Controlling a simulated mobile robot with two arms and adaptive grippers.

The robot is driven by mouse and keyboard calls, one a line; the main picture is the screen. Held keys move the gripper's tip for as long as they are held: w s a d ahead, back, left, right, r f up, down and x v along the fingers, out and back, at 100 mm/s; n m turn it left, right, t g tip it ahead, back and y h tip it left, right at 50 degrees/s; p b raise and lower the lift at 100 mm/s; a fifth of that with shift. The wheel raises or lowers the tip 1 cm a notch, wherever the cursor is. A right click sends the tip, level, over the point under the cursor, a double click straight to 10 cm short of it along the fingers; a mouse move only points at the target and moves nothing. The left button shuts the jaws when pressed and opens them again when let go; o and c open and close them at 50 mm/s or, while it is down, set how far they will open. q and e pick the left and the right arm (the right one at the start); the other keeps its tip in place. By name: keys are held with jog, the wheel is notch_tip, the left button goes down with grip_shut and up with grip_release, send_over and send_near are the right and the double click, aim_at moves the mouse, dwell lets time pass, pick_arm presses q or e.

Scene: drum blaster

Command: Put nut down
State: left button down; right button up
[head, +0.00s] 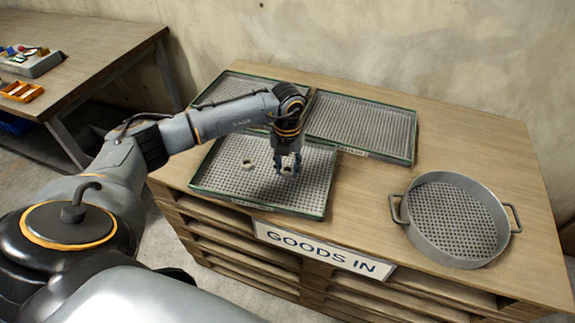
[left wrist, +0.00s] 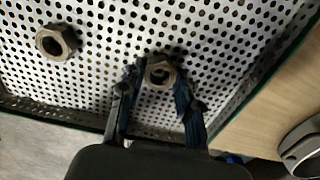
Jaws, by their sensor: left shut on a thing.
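My left gripper (head: 287,167) reaches down over the front perforated tray (head: 225,180) on the wooden table. In the left wrist view its two dark fingers (left wrist: 158,88) stand on either side of a brown hex nut (left wrist: 160,72) and are shut on it. The nut is at or just above the tray floor; I cannot tell whether it touches. A second hex nut (left wrist: 57,42) lies on the tray to its left, and it also shows in the head view (head: 248,165). The held nut is mostly hidden by the fingers in the head view. My right gripper is not in view.
Two more perforated trays stand behind, one at the back right (head: 360,125) and one at the back left (head: 240,88). A round sieve basket (head: 455,220) with handles stands at the right. A "GOODS IN" sign (head: 325,250) is on the table front. A workbench (head: 90,50) stands at left.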

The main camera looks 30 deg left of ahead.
aim_at(287, 170)
pick_arm(q)
jog(key=shift+f, duration=0.15)
jog(key=shift+f, duration=0.15)
jog(key=c, duration=0.9)
grip_release()
jog(key=shift+c, duration=0.2)
notch_tip(287, 170, up, 12)
jog(key=b, duration=0.1)
jog(key=shift+r, duration=0.2)
